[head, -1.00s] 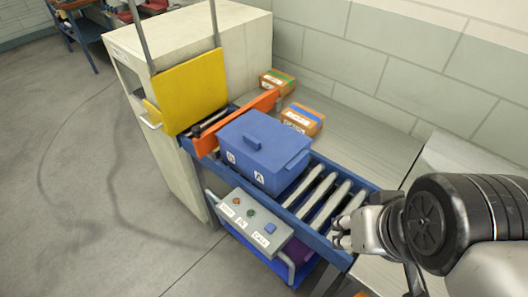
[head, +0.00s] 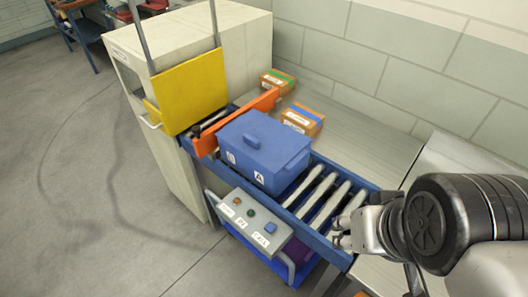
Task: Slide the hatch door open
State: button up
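The hatch door is most likely the yellow panel (head: 190,90), which hangs between two grey vertical rails at the front of the beige cabinet (head: 200,35). The panel's lower edge is at the level of the roller conveyor (head: 328,205). My gripper (head: 342,232) is at the right end of the conveyor, far from the panel. Its fingers are small and partly hidden by the wrist, so I cannot tell whether they are apart. No held object shows.
An orange bar (head: 235,122) crosses the conveyor between the panel and a blue lidded box (head: 265,150). A control box (head: 250,222) with several buttons is in front. Two cartons (head: 303,118) lie on the counter behind. The floor at left is clear.

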aim_at(187, 92)
jog(key=j+u, duration=0.1)
jog(key=u, duration=0.3)
jog(key=i+j+u, duration=0.1)
jog(key=u, duration=0.7)
jog(key=i+j, duration=0.15)
jog(key=i, duration=0.3)
jog(key=i+j, duration=0.1)
jog(key=i, duration=0.35)
jog(key=i+j+z, duration=0.1)
jog(key=i, duration=0.3)
